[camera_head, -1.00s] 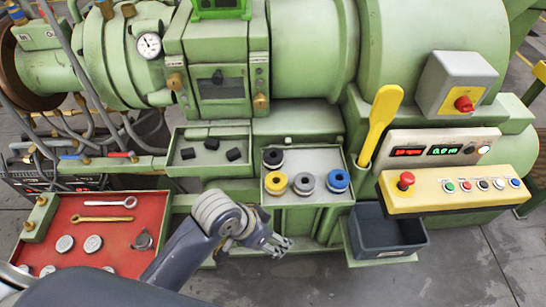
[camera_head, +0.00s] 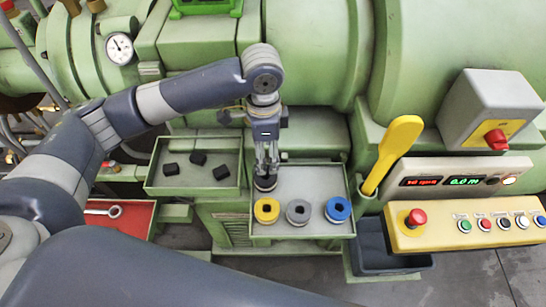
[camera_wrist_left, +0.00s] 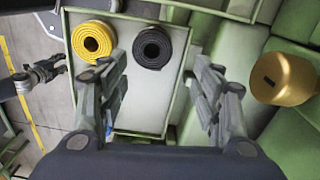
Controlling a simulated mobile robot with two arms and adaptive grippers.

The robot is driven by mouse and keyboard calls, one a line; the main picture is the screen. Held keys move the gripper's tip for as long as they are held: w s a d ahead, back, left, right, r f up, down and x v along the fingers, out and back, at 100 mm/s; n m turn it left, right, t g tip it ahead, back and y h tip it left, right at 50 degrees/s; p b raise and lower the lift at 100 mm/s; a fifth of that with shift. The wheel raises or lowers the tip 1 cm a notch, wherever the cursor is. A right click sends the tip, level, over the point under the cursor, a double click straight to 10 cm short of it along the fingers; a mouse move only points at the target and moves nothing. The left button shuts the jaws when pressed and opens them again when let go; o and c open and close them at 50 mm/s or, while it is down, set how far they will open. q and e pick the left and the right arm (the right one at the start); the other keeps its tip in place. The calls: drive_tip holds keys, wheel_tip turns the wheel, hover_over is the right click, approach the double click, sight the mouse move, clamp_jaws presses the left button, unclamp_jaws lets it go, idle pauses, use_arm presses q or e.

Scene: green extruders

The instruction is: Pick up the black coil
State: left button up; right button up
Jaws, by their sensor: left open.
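The black coil (camera_head: 265,183) sits at the upper left of the green tray (camera_head: 305,176), mostly hidden by my left gripper (camera_head: 266,170) in the head view. In the left wrist view the black coil (camera_wrist_left: 152,48) shows whole, with its centre hole, just beyond and between the spread fingertips of my left gripper (camera_wrist_left: 160,65). The left gripper is open and empty, above the coil. My right gripper (camera_wrist_left: 46,70) shows at the left edge of the left wrist view, away from the tray; its opening is unclear.
A yellow coil (camera_head: 266,210) lies close to the black one; a grey coil (camera_head: 298,211) and a blue coil (camera_head: 338,209) are further right. A tray of black blocks (camera_head: 198,159) is left. A yellow handle (camera_head: 392,150) and dark bin (camera_head: 390,245) stand right.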

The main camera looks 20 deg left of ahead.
sight(265, 176)
use_arm(q)
drive_tip(key=shift+w+a+f, duration=0.15)
drive_tip(key=shift+f, duration=0.1)
drive_tip(key=shift+s+f, duration=0.35)
drive_tip(key=shift+f, duration=0.05)
drive_tip(key=f, duration=0.1)
drive_tip(key=s+f, duration=0.1)
drive_tip(key=shift+s+f+p, duration=0.15)
drive_tip(key=shift+f+p, duration=0.2)
drive_tip(key=shift+f, duration=0.05)
drive_tip(key=shift+w+f, duration=0.2)
drive_tip(key=shift+f, duration=0.15)
wheel_tip(265, 176, down, 4)
drive_tip(key=shift+s+f+p, duration=0.1)
drive_tip(key=shift+f+p, duration=0.1)
drive_tip(key=shift+p, duration=0.65)
drive_tip(key=shift+f, duration=0.25)
drive_tip(key=shift+d+f, duration=0.15)
drive_tip(key=shift+d, duration=0.05)
drive_tip(key=c, duration=0.6)
drive_tip(key=shift+c, duration=1.4)
use_arm(e)
drive_tip(key=shift+g, duration=0.3)
drive_tip(key=s+r, duration=0.1)
drive_tip(key=s, duration=0.1)
drive_tip(key=s+r, duration=0.1)
drive_tip(key=s, duration=0.1)
drive_tip(key=shift+r, duration=0.15)
